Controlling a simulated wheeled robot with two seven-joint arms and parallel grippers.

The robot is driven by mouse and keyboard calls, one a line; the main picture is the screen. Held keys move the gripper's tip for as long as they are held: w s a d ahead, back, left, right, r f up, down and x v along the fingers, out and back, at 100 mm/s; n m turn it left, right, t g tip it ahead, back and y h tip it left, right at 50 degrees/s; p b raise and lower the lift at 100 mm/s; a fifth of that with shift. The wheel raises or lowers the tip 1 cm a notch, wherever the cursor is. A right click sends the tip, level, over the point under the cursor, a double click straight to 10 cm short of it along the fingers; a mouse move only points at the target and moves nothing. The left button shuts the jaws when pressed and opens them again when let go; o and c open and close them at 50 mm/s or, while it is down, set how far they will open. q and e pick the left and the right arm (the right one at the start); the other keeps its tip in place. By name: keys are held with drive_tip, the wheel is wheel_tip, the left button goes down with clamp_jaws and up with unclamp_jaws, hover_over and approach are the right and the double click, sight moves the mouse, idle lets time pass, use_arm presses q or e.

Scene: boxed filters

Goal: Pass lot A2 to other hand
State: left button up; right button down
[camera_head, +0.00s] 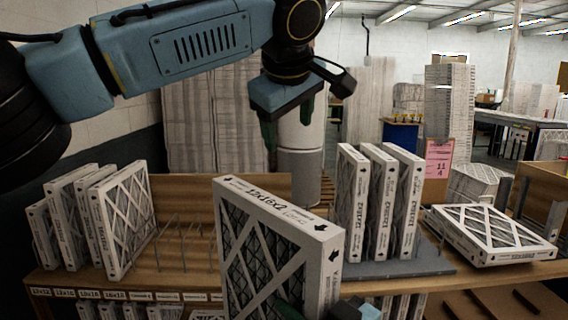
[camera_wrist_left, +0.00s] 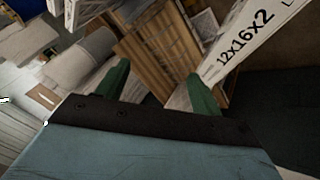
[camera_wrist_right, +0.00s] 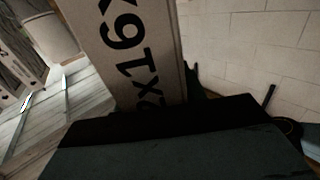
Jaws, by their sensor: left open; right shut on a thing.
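A white-framed pleated filter (camera_head: 270,250), printed 12x16x2, stands upright in front of the shelf in the head view. I cannot read an A2 mark on it. My right gripper (camera_head: 322,311) is shut on its lower part, mostly cut off by the bottom edge. The filter's printed side (camera_wrist_right: 138,50) fills the top middle of the right wrist view. My left gripper (camera_head: 288,125) is open and empty, above and behind the filter, its fingers pointing down. In the left wrist view the filter's printed edge (camera_wrist_left: 245,45) lies beside the right finger, not between the fingers.
Several filters (camera_head: 100,215) stand at the left of the wooden shelf (camera_head: 180,280), beside empty wire dividers (camera_head: 185,240). Three filters (camera_head: 380,200) stand upright on a grey base right of the held one. Another filter (camera_head: 492,235) lies flat at the right.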

use_arm(q)
drive_tip(key=s+f+g+y, duration=0.1)
drive_tip(key=s, duration=0.1)
drive_tip(key=s+f+g+y, duration=0.1)
drive_tip(key=s+f, duration=0.1)
drive_tip(key=s, duration=0.1)
drive_tip(key=s+f+g+y, duration=0.1)
drive_tip(key=s+f+g, duration=0.1)
drive_tip(key=shift+s+a+m, duration=0.25)
drive_tip(key=shift+a+m, duration=0.15)
use_arm(e)
drive_tip(key=shift+r, duration=0.1)
use_arm(q)
drive_tip(key=x, duration=1.1)
drive_tip(key=shift+a+f, duration=0.15)
drive_tip(key=shift+f, duration=0.2)
drive_tip(key=shift+c, duration=0.3)
drive_tip(key=c, duration=0.9)
drive_tip(key=shift+c, duration=1)
use_arm(e)
drive_tip(key=c, duration=0.7)
unclamp_jaws()
drive_tip(key=shift+c, duration=0.2)
